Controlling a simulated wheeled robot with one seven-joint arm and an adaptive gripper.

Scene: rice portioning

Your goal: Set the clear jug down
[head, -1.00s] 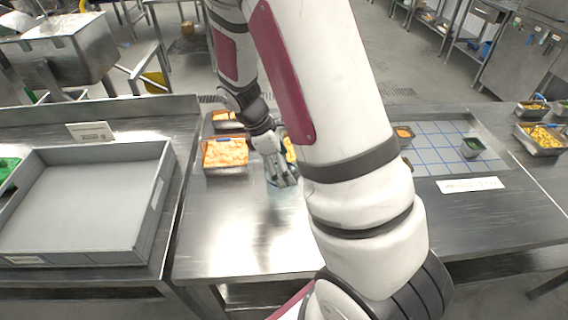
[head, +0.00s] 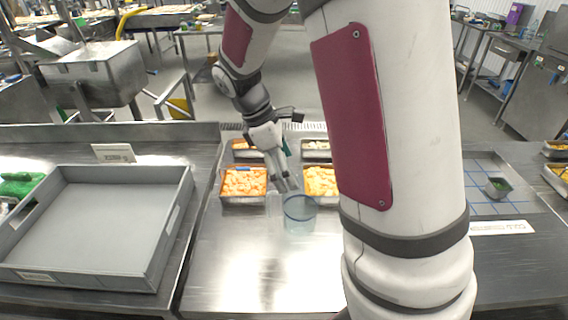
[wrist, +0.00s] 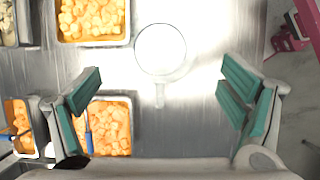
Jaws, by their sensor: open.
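The clear jug (head: 299,214) stands upright on the steel table (head: 245,285), in front of the food pans in the head view. In the wrist view the jug (wrist: 160,50) is seen from above as a round rim, its handle (wrist: 160,96) pointing toward my gripper. My gripper (head: 289,187) is just behind and left of the jug in the head view. The wrist view shows the green-padded fingers of my gripper (wrist: 162,82) spread wide, with clear space on both sides of the handle. The jug looks empty.
Pans of orange food (head: 243,199) and yellow food (head: 321,198) stand behind the jug. A grey tray (head: 160,235) sits on the left table. A blue-lined mat (head: 480,207) with a small green-filled container (head: 498,187) lies right. The front table area is clear.

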